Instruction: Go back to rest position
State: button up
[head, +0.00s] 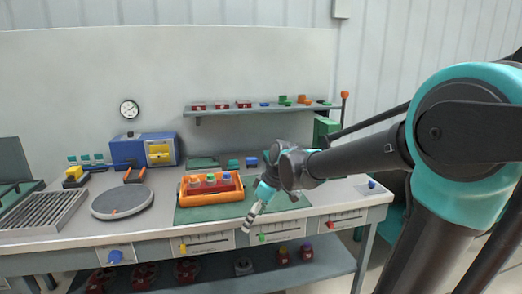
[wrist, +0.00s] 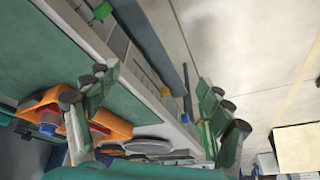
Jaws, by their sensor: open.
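My gripper (head: 252,216) hangs at the front edge of the workbench in the head view, just right of the orange tray, pointing down and slightly left. In the wrist view its two fingers (wrist: 150,115) stand wide apart with nothing between them, so it is open and empty. The orange tray (head: 190,200) holds several bottles with coloured caps and sits on a green mat (head: 290,201). The tray also shows at the left of the wrist view (wrist: 117,128), partly hidden behind a finger.
The workbench carries a round grey plate (head: 122,203), a blue box (head: 127,151) and a slatted grey rack (head: 40,212). A wall shelf (head: 255,108) with small parts is behind. A lower shelf (head: 220,276) holds red items. Open floor lies in front of the bench.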

jog(key=s+d+f+m+t+h, duration=0.1)
jog(key=s+d+f+m, duration=0.4)
jog(key=d, duration=0.5)
jog(key=s+d+f+m+t+h, duration=0.2)
jog(key=s+d+f+m, duration=0.4)
jog(key=d, duration=0.4)
jog(key=shift+s+d+f+m+h, duration=0.15)
jog(key=shift+f+m+h, duration=0.35)
jog(key=shift+f+m, duration=0.25)
